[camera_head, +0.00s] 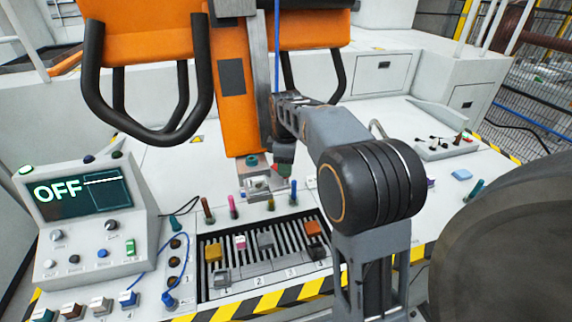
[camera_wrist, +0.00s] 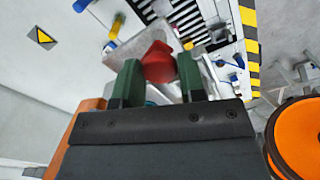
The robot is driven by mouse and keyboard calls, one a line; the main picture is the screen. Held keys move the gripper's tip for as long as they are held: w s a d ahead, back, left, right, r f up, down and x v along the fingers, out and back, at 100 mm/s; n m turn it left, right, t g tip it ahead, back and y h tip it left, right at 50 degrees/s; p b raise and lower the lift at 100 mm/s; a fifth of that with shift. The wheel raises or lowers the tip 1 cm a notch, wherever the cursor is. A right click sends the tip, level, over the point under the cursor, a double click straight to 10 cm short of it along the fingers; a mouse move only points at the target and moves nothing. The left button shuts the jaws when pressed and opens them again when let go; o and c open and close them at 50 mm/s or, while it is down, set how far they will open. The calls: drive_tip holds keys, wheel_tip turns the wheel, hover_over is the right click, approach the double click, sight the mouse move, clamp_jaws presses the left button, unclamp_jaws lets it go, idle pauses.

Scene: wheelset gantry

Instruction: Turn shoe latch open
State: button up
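A red latch piece (camera_wrist: 159,63), which looks like the shoe latch, sits between the two green fingers of my gripper (camera_wrist: 158,82) in the wrist view. It fills the gap, with a finger against each side. It stands by a grey metal block (camera_wrist: 140,47). In the head view my gripper (camera_head: 283,168) points down at the metal fixture (camera_head: 258,187) on the white table, below the orange gantry column. My arm and the fingers hide most of the latch there.
A control box (camera_head: 85,215) with a screen reading OFF stands at left. A slatted tray (camera_head: 215,285) with several small coloured parts lies in front of the fixture. Several coloured pegs (camera_head: 233,207) stand between them. Black tubular bars (camera_head: 92,80) hang at upper left.

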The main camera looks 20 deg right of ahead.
drive_tip(key=c, duration=0.4)
drive_tip(key=shift+m+p, duration=0.5)
drive_tip(key=shift+m, duration=1.8)
drive_tip(key=shift+c, duration=0.2)
drive_tip(key=o, duration=0.9)
wheel_tip(320, 180, up, 14)
drive_tip(key=shift+f, duration=0.1)
